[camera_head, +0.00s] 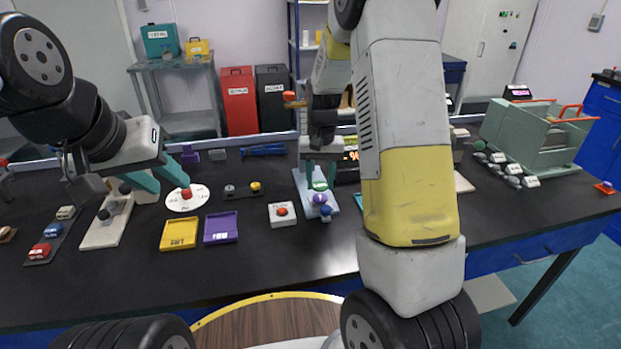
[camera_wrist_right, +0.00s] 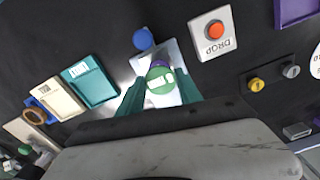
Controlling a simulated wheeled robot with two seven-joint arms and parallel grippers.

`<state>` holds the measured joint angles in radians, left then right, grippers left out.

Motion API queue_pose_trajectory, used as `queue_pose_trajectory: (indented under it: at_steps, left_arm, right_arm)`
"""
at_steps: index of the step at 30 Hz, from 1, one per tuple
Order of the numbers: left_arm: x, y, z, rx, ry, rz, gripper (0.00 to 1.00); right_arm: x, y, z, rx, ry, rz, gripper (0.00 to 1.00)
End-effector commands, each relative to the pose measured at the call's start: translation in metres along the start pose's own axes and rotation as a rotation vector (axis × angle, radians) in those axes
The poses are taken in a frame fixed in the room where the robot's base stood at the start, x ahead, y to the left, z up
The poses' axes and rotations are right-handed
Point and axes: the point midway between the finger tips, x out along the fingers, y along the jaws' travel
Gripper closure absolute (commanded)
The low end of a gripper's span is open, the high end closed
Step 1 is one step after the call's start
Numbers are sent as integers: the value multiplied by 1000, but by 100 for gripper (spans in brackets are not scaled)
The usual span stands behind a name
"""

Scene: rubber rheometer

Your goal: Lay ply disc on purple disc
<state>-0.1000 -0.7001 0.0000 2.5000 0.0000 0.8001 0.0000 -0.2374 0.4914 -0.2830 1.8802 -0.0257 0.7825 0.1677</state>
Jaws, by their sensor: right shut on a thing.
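A green disc with a pale label, likely the ply disc (camera_wrist_right: 160,82), is between the teal fingertips of my right gripper (camera_wrist_right: 160,90), which is shut on it. It also shows in the head view (camera_head: 320,185). The purple disc (camera_head: 319,199) shows just below the green disc in the head view, on a pale blue-grey plate (camera_head: 301,184). In the right wrist view a purple edge (camera_wrist_right: 157,64) shows behind the green disc, which hides most of it. I cannot tell whether the two touch. My left gripper (camera_head: 172,187) is open and empty beside a round white dial.
A blue knob (camera_head: 326,213) is at the plate's near end. A white DROP box with a red button (camera_head: 282,214) stands left of it. Yellow (camera_head: 179,235) and purple (camera_head: 221,228) trays lie further left. A green machine (camera_head: 535,135) stands at the right.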

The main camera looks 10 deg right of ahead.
Motion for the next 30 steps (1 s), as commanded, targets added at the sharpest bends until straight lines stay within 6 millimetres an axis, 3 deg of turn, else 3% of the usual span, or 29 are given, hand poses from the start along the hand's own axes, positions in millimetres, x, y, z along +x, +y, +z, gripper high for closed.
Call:
queue_pose_trajectory:
  at_steps: [6, 18, 19, 21, 30]
  left_arm:
    - [0, 0, 0, 0, 0, 0, 64]
    - [0, 0, 0, 0, 0, 0, 64]
    - [0, 0, 0, 0, 0, 0, 64]
    - [0, 0, 0, 0, 0, 0, 64]
    - [0, 0, 0, 0, 0, 0, 64]
  right_arm:
    - [33, 2, -1, 0, -3, 1, 96]
    - [39, 2, -1, 1, -2, 1, 96]
    - [39, 2, -1, 1, -1, 1, 52]
    - [39, 2, -1, 1, -1, 1, 39]
    - [38, 2, -2, 1, -1, 0, 37]
